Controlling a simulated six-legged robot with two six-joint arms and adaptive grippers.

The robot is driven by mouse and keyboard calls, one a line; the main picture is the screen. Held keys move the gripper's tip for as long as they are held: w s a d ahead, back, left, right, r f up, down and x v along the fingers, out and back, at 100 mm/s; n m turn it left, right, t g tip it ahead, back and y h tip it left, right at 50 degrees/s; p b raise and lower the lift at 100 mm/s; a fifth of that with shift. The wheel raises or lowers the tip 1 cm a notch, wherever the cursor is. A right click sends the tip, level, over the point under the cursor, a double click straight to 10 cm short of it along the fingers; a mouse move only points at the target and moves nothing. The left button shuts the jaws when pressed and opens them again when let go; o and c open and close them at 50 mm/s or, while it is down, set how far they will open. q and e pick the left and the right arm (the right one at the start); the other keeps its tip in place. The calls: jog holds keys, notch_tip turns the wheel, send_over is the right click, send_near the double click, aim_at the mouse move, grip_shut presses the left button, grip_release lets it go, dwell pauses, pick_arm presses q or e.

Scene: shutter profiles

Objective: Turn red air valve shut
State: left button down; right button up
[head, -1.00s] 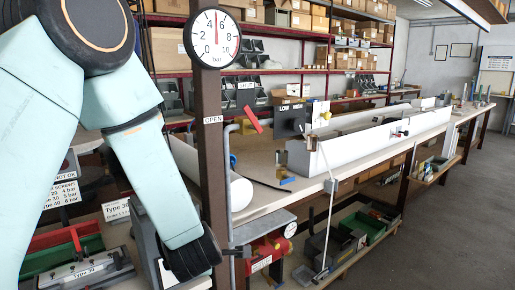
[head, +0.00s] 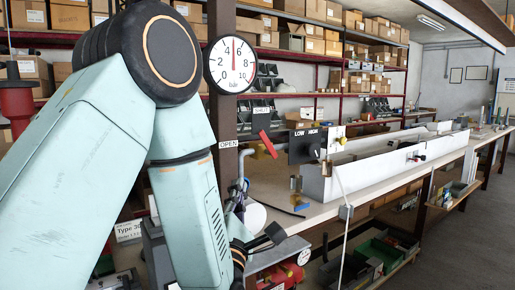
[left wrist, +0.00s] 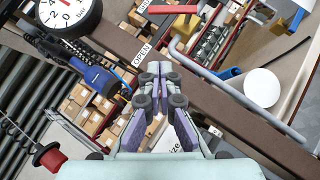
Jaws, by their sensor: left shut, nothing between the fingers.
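The red air valve lever (head: 264,145) slants down to the right beside the brown post, between the OPEN label (head: 228,144) and the SHUT label (head: 262,112). A red bar, probably the same lever, lies at the top of the left wrist view (left wrist: 172,9). A round pressure gauge (head: 231,65) is on the post above; its needle points about straight up. My left gripper (head: 275,234) is below the lever and apart from it, partly hidden by my forearm. In the left wrist view its fingers (left wrist: 160,68) are together and empty. My right gripper is not in view.
The brown post (head: 222,112) and a grey pipe (head: 241,168) stand close to my left arm. A white bench with a long white trough (head: 375,170) runs back to the right. A blue-black tool (left wrist: 95,75) shows in the left wrist view.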

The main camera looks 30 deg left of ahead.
aim_at(263, 133)
pick_arm(q)
jog(key=shift+m+h, duration=0.4)
jog(key=shift+m, duration=0.1)
jog(key=w+r+p, duration=0.1)
jog(key=w+r, duration=0.1)
jog(key=w, duration=0.1)
jog(key=w+a+r+p, duration=0.1)
jog(key=w+r+p, duration=0.1)
jog(key=w, duration=0.2)
jog(key=w+a+r+p, duration=0.1)
jog(key=w+r+p, duration=0.1)
jog(key=w, duration=0.1)
jog(key=shift+w+a+r, duration=0.2)
jog(key=shift+w+r, duration=0.1)
jog(key=shift+r, duration=0.05)
